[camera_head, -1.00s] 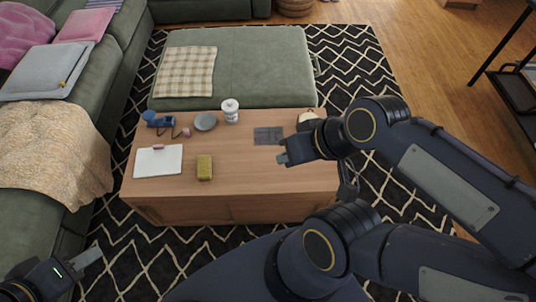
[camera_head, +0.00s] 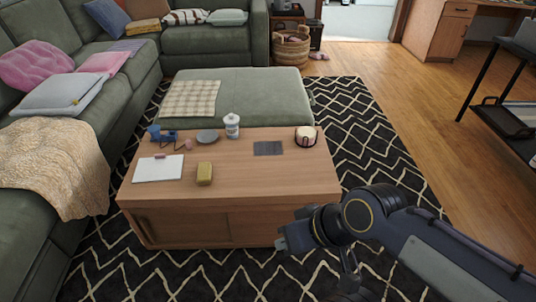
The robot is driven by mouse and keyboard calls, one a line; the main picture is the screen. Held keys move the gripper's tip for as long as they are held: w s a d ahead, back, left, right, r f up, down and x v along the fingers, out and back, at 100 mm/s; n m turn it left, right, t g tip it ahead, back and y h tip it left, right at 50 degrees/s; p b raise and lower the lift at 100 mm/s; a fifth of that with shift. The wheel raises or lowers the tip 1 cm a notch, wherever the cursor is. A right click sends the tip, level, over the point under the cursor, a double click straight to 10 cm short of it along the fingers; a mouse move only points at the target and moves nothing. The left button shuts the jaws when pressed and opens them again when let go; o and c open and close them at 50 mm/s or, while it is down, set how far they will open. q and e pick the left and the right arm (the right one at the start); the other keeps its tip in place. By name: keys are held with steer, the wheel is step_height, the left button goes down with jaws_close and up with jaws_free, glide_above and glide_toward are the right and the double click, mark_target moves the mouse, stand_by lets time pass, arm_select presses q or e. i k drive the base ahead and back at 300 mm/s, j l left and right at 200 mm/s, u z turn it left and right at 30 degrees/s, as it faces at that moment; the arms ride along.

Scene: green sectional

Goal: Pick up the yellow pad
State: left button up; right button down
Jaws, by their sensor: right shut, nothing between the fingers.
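The yellow pad (camera_head: 205,174) is a small yellow block lying on the wooden coffee table (camera_head: 270,185), near the middle of its front part. My right gripper (camera_head: 281,240) is at the table's front right, to the right of the pad and nearer to me, well apart from it. It is shut and empty. My left gripper is out of the frame.
On the table are a white notepad (camera_head: 158,168), a blue object (camera_head: 160,134), a grey dish (camera_head: 207,136), a white jar (camera_head: 232,126), a dark flat square (camera_head: 268,148) and a candle holder (camera_head: 306,137). A green sofa (camera_head: 40,225) stands left, an ottoman (camera_head: 265,95) behind.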

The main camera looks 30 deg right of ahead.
mark_target(204, 169)
steer(key=i+l, duration=0.3)
steer(key=i+l+u, duration=0.4)
steer(key=l, duration=0.35)
steer(key=i+l+u, duration=0.15)
steer(key=l, duration=0.3)
steer(key=i+u, duration=0.1)
steer(key=u, duration=0.85)
